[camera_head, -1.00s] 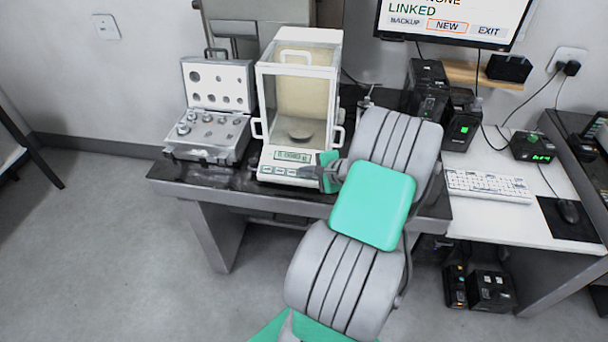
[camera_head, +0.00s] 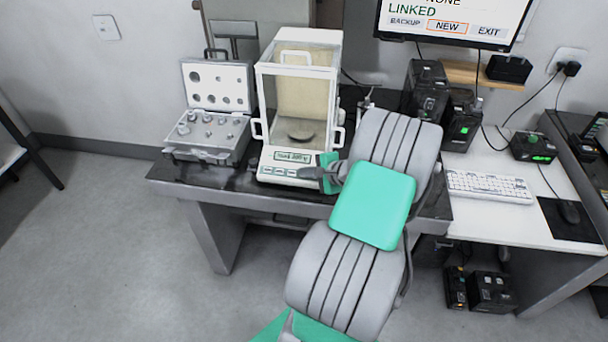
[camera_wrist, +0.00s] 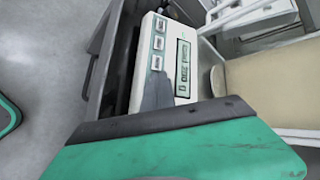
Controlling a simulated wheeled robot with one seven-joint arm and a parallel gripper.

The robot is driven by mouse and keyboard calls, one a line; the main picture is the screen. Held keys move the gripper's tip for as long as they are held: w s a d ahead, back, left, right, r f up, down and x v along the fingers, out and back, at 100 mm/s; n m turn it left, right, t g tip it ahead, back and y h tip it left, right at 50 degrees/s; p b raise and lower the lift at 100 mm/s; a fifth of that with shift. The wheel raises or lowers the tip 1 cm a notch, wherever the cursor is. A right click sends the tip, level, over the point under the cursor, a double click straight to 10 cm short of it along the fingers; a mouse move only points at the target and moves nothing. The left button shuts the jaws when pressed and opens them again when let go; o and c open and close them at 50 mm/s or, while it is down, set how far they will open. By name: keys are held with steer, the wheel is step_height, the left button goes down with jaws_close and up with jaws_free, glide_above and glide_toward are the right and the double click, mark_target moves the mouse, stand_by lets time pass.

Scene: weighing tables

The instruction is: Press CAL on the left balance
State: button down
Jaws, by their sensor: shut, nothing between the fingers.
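The balance (camera_head: 275,180) is a white unit with a glass draft shield, standing on the dark table. Its front panel has a lit green display (camera_head: 293,157) and a row of small buttons (camera_head: 278,172); their labels are too small to read. My gripper (camera_head: 303,173) is shut and empty, low over the right part of the button row. In the wrist view, my dark fingers (camera_wrist: 158,92) point at the panel beside the display (camera_wrist: 183,68). Three buttons (camera_wrist: 158,43) show beyond the fingertips; the panel under the fingers is hidden. I cannot tell whether they touch it.
An open case of weights (camera_head: 207,140) stands left of the balance. Black boxes (camera_head: 428,90), a keyboard (camera_head: 488,186) and a mouse (camera_head: 568,211) are to the right, under a monitor (camera_head: 450,22).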

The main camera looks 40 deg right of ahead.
steer(key=shift+s+a+r+p, duration=0.2)
steer(key=shift+r+p, duration=0.3)
steer(key=shift+r, duration=0.15)
steer(key=r+p, duration=0.1)
steer(key=a+r+p, duration=0.1)
steer(key=r+p, duration=0.1)
steer(key=s+r+p, duration=0.1)
steer(key=shift+a+r, duration=0.2)
steer(key=shift+r, duration=0.15)
stand_by(0.4)
